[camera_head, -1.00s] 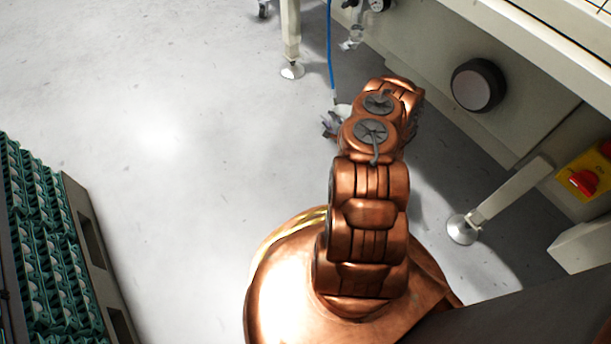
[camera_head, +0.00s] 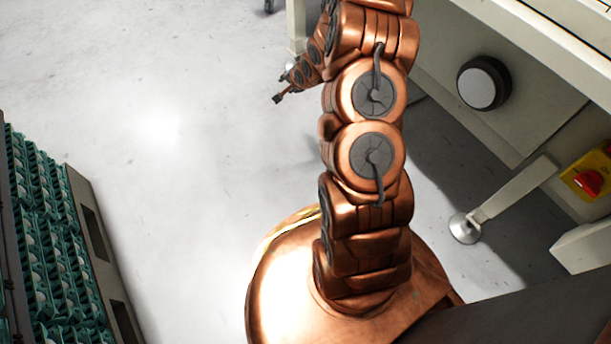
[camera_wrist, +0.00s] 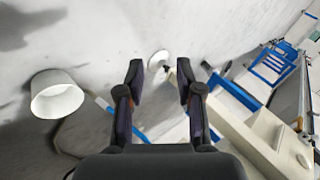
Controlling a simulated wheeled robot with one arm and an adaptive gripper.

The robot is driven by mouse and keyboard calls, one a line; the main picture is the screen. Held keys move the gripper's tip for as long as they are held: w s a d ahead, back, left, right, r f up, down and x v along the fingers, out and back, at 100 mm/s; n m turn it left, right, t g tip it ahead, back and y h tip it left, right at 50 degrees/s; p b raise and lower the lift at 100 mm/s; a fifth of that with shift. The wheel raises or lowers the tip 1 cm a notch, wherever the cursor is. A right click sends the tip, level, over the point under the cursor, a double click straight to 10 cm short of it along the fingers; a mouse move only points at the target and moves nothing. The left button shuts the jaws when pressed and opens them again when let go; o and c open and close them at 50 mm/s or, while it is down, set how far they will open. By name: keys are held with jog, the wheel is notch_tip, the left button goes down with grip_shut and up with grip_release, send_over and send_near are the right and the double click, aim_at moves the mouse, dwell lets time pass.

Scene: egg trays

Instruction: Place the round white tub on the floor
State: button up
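The round white tub (camera_wrist: 57,97) shows at the left of the wrist view, apart from my gripper. It appears to stand on the grey floor, with its rim towards the camera. I cannot make it out in the head view, where my arm may hide it. My gripper (camera_wrist: 160,88) is open, with nothing between its two fingers. In the head view my gripper (camera_head: 283,88) is small, at the far end of the bent arm, over the floor (camera_head: 190,170).
A pale machine (camera_head: 530,110) with a black knob (camera_head: 484,83) and a red switch (camera_head: 588,183) stands on the right on footed legs. Stacked green egg trays (camera_head: 50,245) stand on the left. The floor between is clear. Blue frames (camera_wrist: 270,65) show in the wrist view.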

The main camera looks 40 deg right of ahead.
jog(key=s+a+r+n+g, duration=0.6)
jog(key=s+a+r+n, duration=0.2)
jog(key=s+a+r, duration=0.8)
jog(key=s+a+r+n+g, duration=0.1)
jog(key=s+a+r+n, duration=0.1)
jog(key=s, duration=0.7)
jog(key=s+a+r+n+g, duration=0.2)
jog(key=s+a+r, duration=0.1)
jog(key=s, duration=0.6)
jog(key=s+a+r+n+g, duration=0.2)
jog(key=s+r, duration=0.1)
jog(key=s, duration=0.6)
jog(key=shift+a+n, duration=0.2)
jog(key=shift+n, duration=0.1)
jog(key=shift+s, duration=0.1)
